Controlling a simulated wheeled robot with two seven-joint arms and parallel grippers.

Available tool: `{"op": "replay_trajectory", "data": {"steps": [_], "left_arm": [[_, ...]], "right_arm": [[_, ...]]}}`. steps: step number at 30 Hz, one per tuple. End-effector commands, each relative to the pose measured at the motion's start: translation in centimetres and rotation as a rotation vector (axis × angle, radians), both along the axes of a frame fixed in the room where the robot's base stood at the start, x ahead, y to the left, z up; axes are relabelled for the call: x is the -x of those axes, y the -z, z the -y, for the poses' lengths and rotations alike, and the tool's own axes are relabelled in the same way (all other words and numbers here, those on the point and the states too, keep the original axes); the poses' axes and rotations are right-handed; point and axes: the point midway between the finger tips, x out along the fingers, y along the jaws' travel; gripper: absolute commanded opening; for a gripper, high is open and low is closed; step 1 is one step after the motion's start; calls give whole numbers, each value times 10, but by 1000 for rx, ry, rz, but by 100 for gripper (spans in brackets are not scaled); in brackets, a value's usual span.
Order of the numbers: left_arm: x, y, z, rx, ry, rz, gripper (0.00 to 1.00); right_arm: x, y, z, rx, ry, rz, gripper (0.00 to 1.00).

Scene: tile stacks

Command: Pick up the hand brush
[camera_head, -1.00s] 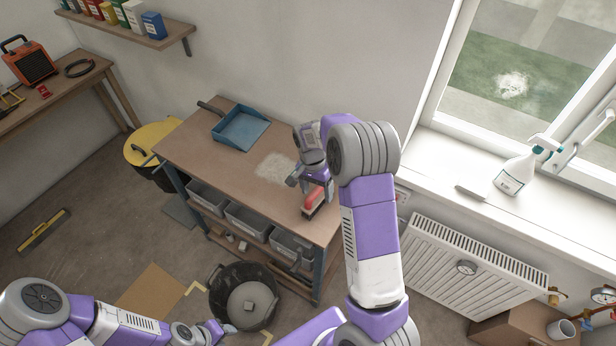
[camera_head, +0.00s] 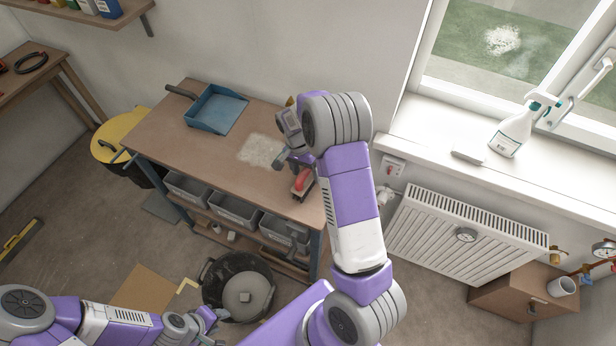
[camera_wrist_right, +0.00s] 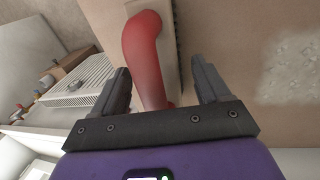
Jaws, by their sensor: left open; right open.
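The hand brush (camera_head: 302,184) appears as a red-handled tool on the workbench, near its right front edge. In the right wrist view its curved red handle (camera_wrist_right: 145,50) runs between my right fingers, on a tan block-like body. My right gripper (camera_wrist_right: 160,68) is open, one finger on each side of the handle, and does not grip it. In the head view the right arm reaches over the bench and its wrist partly hides the area behind the brush. My left gripper (camera_head: 215,318) is open and empty, low in front, near the black bucket.
A blue dustpan (camera_head: 215,108) and pale dust (camera_head: 262,150) lie on the workbench (camera_head: 165,135). Grey bins (camera_head: 235,212) sit below. A black bucket (camera_head: 238,290) stands in front. A radiator (camera_head: 460,235) and windowsill with a spray bottle (camera_head: 515,132) are at right.

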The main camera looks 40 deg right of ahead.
Motion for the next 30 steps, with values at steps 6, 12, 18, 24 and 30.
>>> {"op": "replay_trajectory", "data": {"steps": [6, 12, 18, 24, 30], "left_arm": [[0, 1, 0, 0, 0, 0, 43], [0, 1, 0, 0, 0, 0, 43], [0, 1, 0, 0, 0, 0, 43], [0, 1, 0, 0, 0, 0, 43], [0, 1, 0, 0, 0, 0, 43]], "right_arm": [[2, 9, 1, -1, 0, 0, 76], [2, 9, 1, 0, 0, 1, 63], [2, 9, 1, 0, 0, 1, 33], [2, 9, 1, 0, 0, 1, 2], [2, 9, 1, 0, 0, 1, 0]]}}
